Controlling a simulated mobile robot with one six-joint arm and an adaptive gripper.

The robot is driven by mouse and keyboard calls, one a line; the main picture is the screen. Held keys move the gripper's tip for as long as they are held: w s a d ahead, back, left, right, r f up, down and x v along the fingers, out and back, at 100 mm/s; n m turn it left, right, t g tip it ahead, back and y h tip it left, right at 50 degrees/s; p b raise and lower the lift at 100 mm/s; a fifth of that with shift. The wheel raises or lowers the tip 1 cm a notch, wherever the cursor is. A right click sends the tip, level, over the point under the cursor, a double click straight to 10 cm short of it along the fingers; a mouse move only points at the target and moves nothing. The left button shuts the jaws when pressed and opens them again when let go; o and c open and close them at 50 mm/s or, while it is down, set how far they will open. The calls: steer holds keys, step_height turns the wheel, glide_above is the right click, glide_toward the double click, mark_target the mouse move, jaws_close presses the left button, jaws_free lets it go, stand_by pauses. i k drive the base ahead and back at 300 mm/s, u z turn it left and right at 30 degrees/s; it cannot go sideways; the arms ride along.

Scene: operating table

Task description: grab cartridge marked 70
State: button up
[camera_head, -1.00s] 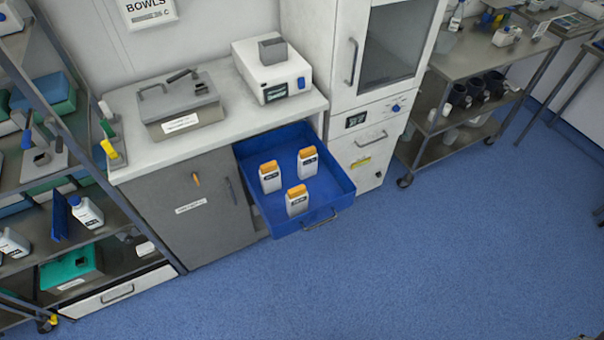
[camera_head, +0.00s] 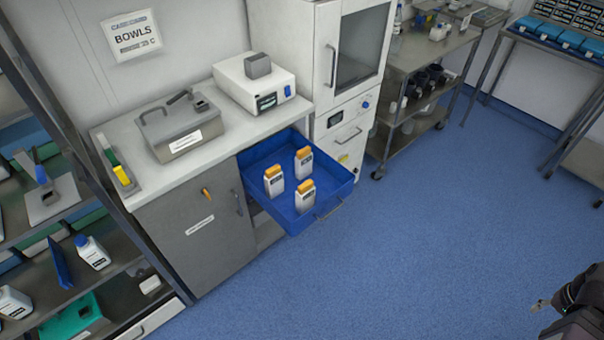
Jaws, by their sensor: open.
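Three white cartridges with orange tops and dark labels stand upright in the open blue drawer (camera_head: 328,188). One is at the left (camera_head: 274,182), one at the back (camera_head: 303,163) and one at the front (camera_head: 305,197). Their label markings are too small to read, so I cannot tell which is marked 70. My gripper (camera_head: 541,304) shows partly at the lower right edge, over the floor. It is open and well apart from the drawer and cartridges.
A grey cabinet (camera_head: 197,235) stands left of the drawer. A metal box (camera_head: 180,130) and a white device (camera_head: 255,85) sit on the counter above. A shelf rack (camera_head: 125,262) stands at the left. The blue floor (camera_head: 420,240) before the drawer is clear.

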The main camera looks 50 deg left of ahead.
mark_target(303, 162)
steer(key=z, duration=0.1)
steer(key=k, duration=1.35)
steer(key=u, duration=1.8)
steer(key=i, duration=1)
steer(key=u, duration=0.05)
